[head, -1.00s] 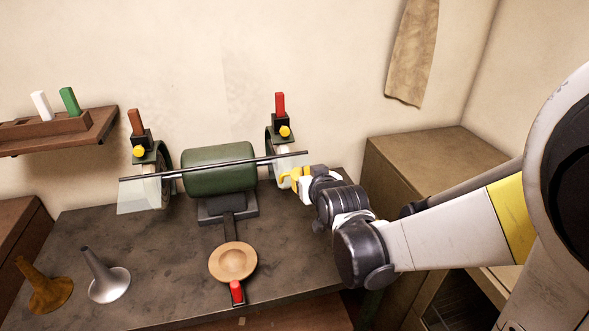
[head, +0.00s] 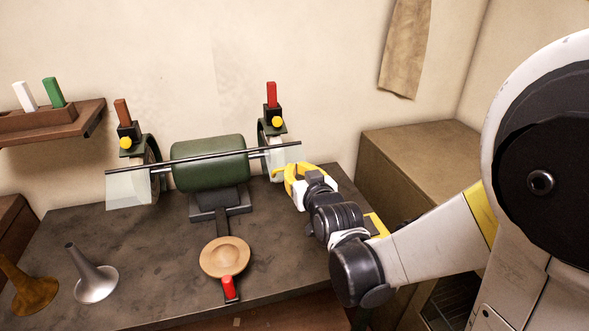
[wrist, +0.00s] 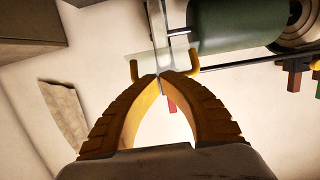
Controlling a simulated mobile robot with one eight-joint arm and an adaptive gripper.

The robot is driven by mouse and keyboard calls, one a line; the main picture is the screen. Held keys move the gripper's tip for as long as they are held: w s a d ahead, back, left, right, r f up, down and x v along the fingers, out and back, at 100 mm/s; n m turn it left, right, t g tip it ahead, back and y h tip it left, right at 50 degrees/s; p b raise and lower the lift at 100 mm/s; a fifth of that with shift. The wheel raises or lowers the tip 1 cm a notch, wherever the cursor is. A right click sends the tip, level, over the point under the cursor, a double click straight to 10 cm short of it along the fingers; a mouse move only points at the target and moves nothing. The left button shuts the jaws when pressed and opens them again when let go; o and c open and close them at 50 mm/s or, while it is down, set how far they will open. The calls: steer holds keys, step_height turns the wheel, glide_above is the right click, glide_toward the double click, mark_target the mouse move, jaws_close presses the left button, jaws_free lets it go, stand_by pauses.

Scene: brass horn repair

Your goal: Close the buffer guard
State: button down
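The buffer has a green motor (head: 210,164) and a wheel at each end. Its guard is a dark bar (head: 200,157) across the front with clear shields, one (head: 128,190) at the left and one (head: 283,160) at the right. The wrist view shows the right shield (wrist: 172,52) with a yellow U-shaped handle (wrist: 133,70) at its edge. My gripper (head: 280,173) is at the right shield. In the wrist view its bowed fingers (wrist: 165,76) meet at the tips on the handle's middle, which they hide.
A round wooden pad (head: 225,257) with a red grip (head: 229,287) juts at the bench front. A silver bell (head: 94,275) and a brown bell (head: 30,290) stand at left. A brown cabinet (head: 420,150) is at right. The bench (head: 140,235) is otherwise mostly bare.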

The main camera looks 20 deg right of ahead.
steer(key=shift+w+f+b, duration=0.1)
steer(key=shift+f+b, duration=0.5)
steer(key=shift+b, duration=0.15)
steer(key=w+f+b, duration=0.3)
steer(key=f+b, duration=0.3)
steer(key=shift+w+f+b, duration=0.15)
steer(key=shift+w+b, duration=0.15)
steer(key=shift+b, duration=0.05)
stand_by(0.6)
steer(key=shift+w, duration=0.15)
stand_by(0.6)
